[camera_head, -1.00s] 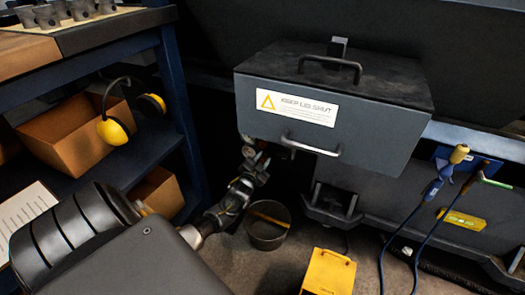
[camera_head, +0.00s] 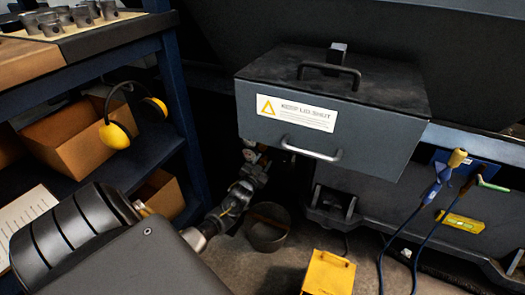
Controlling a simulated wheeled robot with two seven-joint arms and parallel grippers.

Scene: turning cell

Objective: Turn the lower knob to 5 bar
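My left arm comes in from the lower left, and its gripper (camera_head: 257,163) is at the lower left corner of the dark grey lidded box (camera_head: 345,139). The gripper is small and dark here, and its fingertips are partly lost in shadow under the box. A small pale round part, possibly a gauge (camera_head: 249,154), shows beside the fingers. I cannot make out the lower knob, its scale or any pressure reading. I cannot tell whether the fingers touch or hold anything. My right gripper is not in view.
A bucket (camera_head: 267,237) stands on the floor below the gripper, with a yellow case (camera_head: 328,273) to its right. A blue shelf (camera_head: 177,100) with ear defenders (camera_head: 115,134) is at left. Cabled tools (camera_head: 437,185) hang at right.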

